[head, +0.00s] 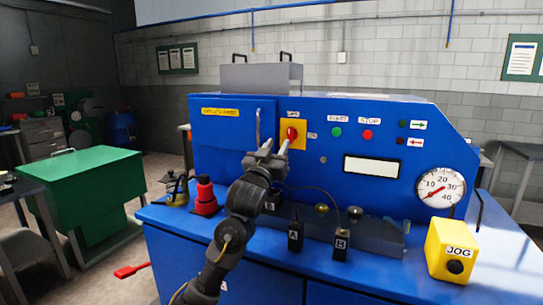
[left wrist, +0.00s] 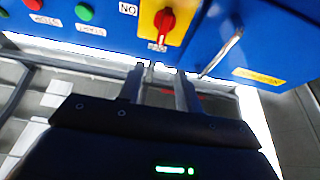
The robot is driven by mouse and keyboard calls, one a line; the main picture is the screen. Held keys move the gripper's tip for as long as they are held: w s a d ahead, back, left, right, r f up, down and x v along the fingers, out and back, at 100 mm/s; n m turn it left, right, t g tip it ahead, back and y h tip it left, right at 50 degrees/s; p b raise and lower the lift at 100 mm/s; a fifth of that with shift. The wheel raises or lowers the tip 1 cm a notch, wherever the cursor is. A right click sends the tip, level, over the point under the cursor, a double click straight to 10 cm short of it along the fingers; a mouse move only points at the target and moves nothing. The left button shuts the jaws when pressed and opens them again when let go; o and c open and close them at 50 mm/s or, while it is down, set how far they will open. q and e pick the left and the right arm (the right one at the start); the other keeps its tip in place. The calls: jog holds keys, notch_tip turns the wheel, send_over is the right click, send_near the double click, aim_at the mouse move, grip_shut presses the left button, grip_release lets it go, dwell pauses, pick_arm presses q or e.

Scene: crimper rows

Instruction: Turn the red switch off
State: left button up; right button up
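The red switch (head: 292,133) is a rotary knob on a yellow plate (head: 299,144) on the front of the blue machine, with a label above it and one to its right. In the left wrist view the switch (left wrist: 165,20) is at the top, upside down. My left gripper (head: 276,150) is just below and left of the switch in the head view. In the left wrist view its two fingers (left wrist: 160,85) are apart with nothing between them, and the switch lies beyond their tips. My right gripper is not in view.
A metal door handle (head: 258,126) stands out left of the switch. Green (head: 336,132) and red (head: 367,135) buttons are to its right. A red bottle-like object (head: 205,197), black blocks and a yellow JOG box (head: 452,250) stand on the blue ledge.

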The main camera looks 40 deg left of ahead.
pick_arm(q)
jog(key=s, duration=0.1)
jog(key=s+d, duration=0.1)
jog(key=s, duration=0.1)
jog(key=shift+s+d, duration=0.15)
jog(key=shift+s, duration=0.1)
dwell(0.4)
